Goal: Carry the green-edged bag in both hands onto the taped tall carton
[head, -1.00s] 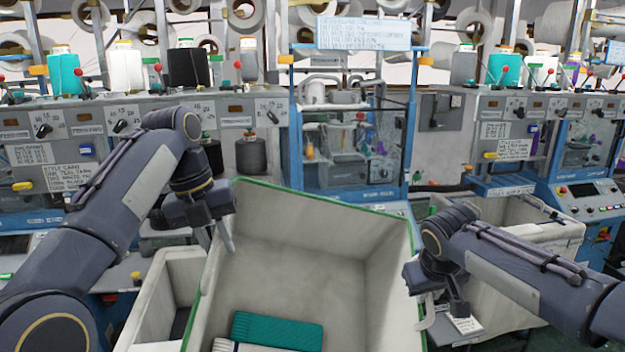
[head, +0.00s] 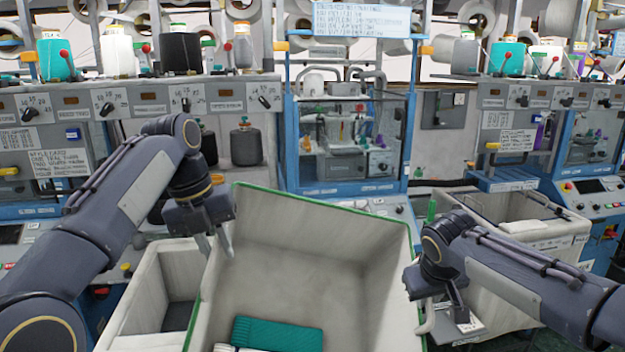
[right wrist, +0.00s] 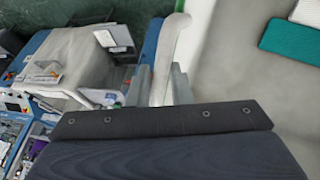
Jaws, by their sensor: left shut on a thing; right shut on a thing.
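The green-edged bag (head: 300,265) is a large open off-white bag with a green rim, in the lower middle of the head view. A teal folded knit (head: 277,333) and a white one lie inside it. My left gripper (head: 216,246) is shut on the bag's left side. My right gripper (head: 440,315) is shut at the bag's right side; the right wrist view shows its fingers (right wrist: 165,85) around a pale handle there. The bag's bottom front is cut off by the picture edge. I cannot make out the taped tall carton.
A pale bin (head: 150,300) stands at the left, close to the bag. Another off-white bin (head: 525,235) with folded cloth stands at the right. Knitting machines (head: 350,140) with yarn cones line the back. A strip of dark green floor (head: 510,340) shows at lower right.

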